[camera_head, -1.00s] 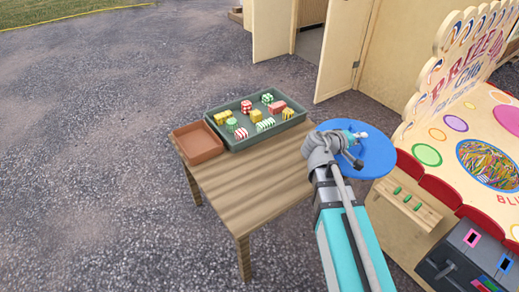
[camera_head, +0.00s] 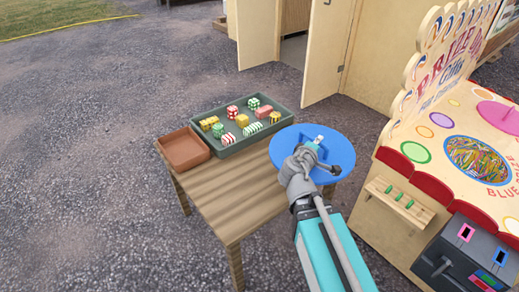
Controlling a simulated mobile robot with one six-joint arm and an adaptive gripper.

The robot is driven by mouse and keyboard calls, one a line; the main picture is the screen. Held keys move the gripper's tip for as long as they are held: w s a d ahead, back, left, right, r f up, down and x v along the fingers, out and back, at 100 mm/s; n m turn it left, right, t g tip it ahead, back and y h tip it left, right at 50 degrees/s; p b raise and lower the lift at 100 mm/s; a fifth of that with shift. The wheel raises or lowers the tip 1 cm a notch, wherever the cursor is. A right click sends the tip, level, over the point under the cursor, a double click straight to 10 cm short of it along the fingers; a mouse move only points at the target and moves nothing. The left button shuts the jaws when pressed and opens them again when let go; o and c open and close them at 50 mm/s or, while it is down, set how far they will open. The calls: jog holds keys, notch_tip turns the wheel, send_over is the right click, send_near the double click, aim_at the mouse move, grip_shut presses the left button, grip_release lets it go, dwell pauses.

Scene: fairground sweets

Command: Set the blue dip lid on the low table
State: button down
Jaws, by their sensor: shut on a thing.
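The blue dip lid (camera_head: 338,149) is a flat round blue disc with a raised handle in its middle. My gripper (camera_head: 313,148) is shut on the lid's handle and holds it roughly level. The low table (camera_head: 230,200) is a small wooden table left of centre. In the picture the lid overlaps the table's right end, and its right part reaches past it. I cannot tell the gap between lid and table top. My gripper and arm hide part of the lid and the table's right side.
A grey-green tray (camera_head: 232,148) of several wrapped sweets and an empty brown tray (camera_head: 186,163) fill the table's back. Its front is bare. At right stands the prize stall (camera_head: 395,220) with a pink disc (camera_head: 500,116) and a dark coin box (camera_head: 455,255).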

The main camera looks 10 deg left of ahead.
jog(key=w+a+f+b, duration=0.1)
jog(key=w, duration=0.1)
jog(key=w+f+b, duration=0.1)
jog(key=w, duration=0.2)
jog(key=w+a+f+b, duration=0.1)
jog(key=w+f+b, duration=0.1)
jog(key=w, duration=0.1)
jog(key=shift+w+a+f, duration=0.1)
jog(key=shift+w+a, duration=0.05)
jog(key=shift+a, duration=0.2)
jog(key=w+a+f+b, duration=0.1)
jog(key=w+f+b, duration=0.3)
jog(key=f+b, duration=0.1)
jog(key=shift+a, duration=0.15)
jog(key=shift+w, duration=0.1)
jog(key=shift+w+a+f+b, duration=0.15)
jog(key=shift+w+f+b, duration=0.35)
jog(key=shift+f+b, duration=0.2)
jog(key=shift+s+f+b, duration=0.15)
jog(key=shift+f+b, duration=1.1)
jog(key=shift+b, duration=0.05)
jog(key=shift+f, duration=0.1)
jog(key=c, duration=0.6)
grip_release()
jog(key=shift+c, duration=0.2)
